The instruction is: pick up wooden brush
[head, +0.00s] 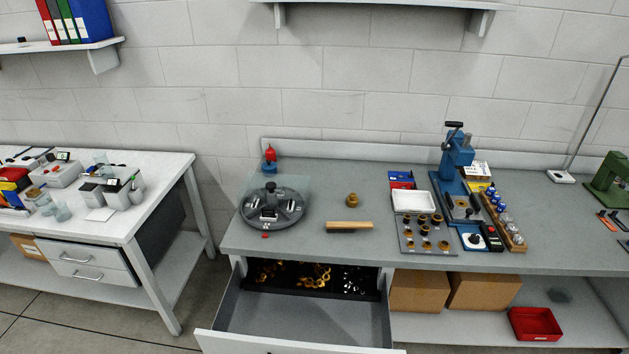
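The wooden brush (349,226) lies flat on the grey workbench top (300,243), near its front edge and above the open drawer. It has a light wooden back and dark bristles along its lower side at the left. It lies roughly left to right in the picture, with nothing touching it. Neither of my grippers shows in the head view.
A round dark turntable fixture (272,208) stands left of the brush, a brass part (352,200) behind it. A parts board (427,247) and a blue press (455,165) stand to the right. The open drawer (300,322) juts out below. Bench front beside the brush is clear.

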